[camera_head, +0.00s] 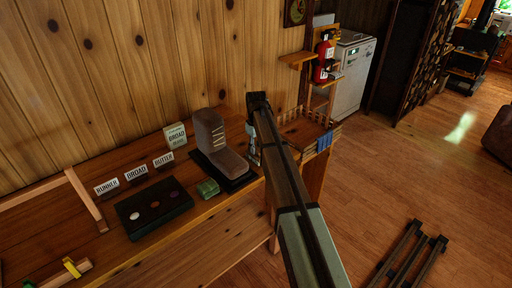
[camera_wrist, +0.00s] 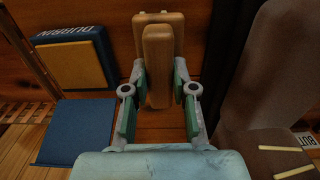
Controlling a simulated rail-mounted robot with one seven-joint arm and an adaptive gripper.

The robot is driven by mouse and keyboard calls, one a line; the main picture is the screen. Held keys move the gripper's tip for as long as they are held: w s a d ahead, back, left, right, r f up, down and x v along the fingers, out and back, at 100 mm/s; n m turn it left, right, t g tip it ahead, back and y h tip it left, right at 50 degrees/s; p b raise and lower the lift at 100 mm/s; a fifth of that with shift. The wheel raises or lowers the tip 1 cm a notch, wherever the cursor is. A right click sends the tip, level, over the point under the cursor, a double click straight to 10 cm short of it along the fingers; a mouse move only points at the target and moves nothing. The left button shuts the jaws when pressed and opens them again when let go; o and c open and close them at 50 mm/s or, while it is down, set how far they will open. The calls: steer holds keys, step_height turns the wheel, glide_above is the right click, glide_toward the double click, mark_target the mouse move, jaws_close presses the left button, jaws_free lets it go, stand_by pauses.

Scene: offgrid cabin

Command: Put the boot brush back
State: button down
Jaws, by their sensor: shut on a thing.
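The boot brush (camera_wrist: 158,60) is a brown wooden block in the middle of the wrist view. My gripper (camera_wrist: 158,98) is shut on it, with a green-padded finger on each side. A second, wider wooden part (camera_wrist: 158,18) shows just beyond it; I cannot tell whether it belongs to the brush. In the head view my gripper (camera_head: 254,150) is beside the brown boot (camera_head: 212,140), just to its right, over the bench. My arm hides the brush there. The boot also shows at the right of the wrist view (camera_wrist: 265,85).
The boot stands on a dark base (camera_head: 228,177) on the wooden bench. A blue box (camera_wrist: 75,60) is left of my gripper. Wooden racks (camera_head: 318,135) stand right of my arm.

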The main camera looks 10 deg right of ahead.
steer(key=shift+f, duration=0.1)
steer(key=c, duration=0.9)
jaws_free()
steer(key=shift+o, duration=0.2)
